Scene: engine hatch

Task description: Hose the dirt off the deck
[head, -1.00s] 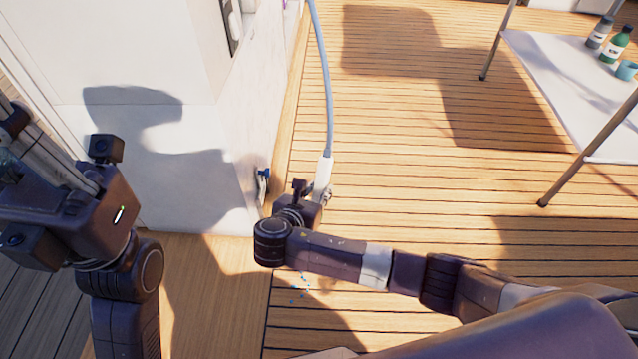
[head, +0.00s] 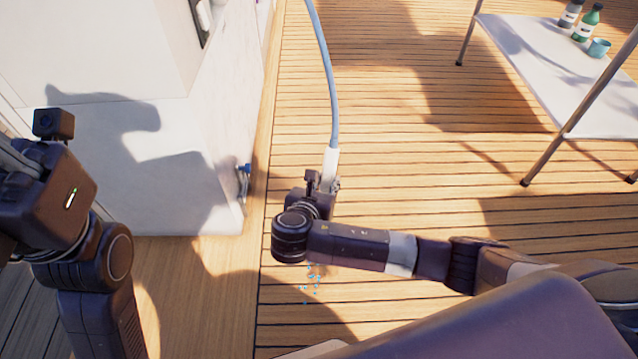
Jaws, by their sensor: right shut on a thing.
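My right gripper (head: 326,187) is at the middle of the head view, shut on the white nozzle (head: 331,162) of a hose. The light blue-grey hose (head: 330,85) runs up from the nozzle and out of the top of the view. Small blue water drops (head: 313,280) show just below my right wrist, over the deck (head: 390,140) of wooden planks. I cannot make out clear dirt; the dark patches look like shadows. My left gripper (head: 15,160) is at the left edge, partly cut off, and its fingers cannot be made out.
A white wall block (head: 150,165) stands at left, with a small blue-and-metal fitting (head: 243,178) at its corner. A white table (head: 535,75) with thin legs, two bottles and a blue cup (head: 599,48) stands at upper right. The deck between them is open.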

